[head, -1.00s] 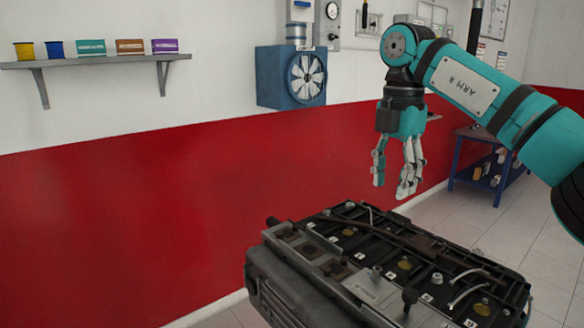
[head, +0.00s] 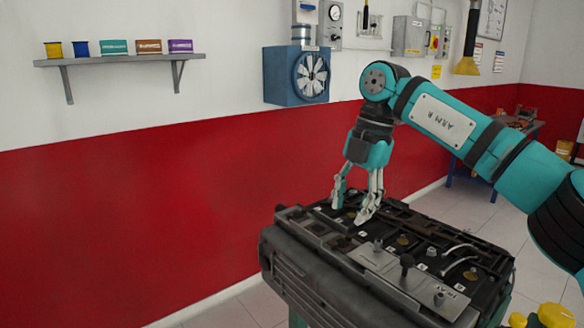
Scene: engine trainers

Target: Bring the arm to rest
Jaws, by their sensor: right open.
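My right arm, teal with a plate reading "ARM R", comes in from the right in the head view. Its right gripper (head: 353,204) points down over the far left part of the engine block (head: 330,277). The fingers are apart and I see nothing between them. The fingertips are close to the engine's top; I cannot tell whether they touch it. My left gripper is not in view.
A shelf (head: 120,59) with spools and small boxes hangs on the left wall. A blue fan unit (head: 296,76) and an electrical box (head: 409,36) are on the back wall. A workbench (head: 500,150) stands at the far right. Yellow parts (head: 550,316) show at the lower right.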

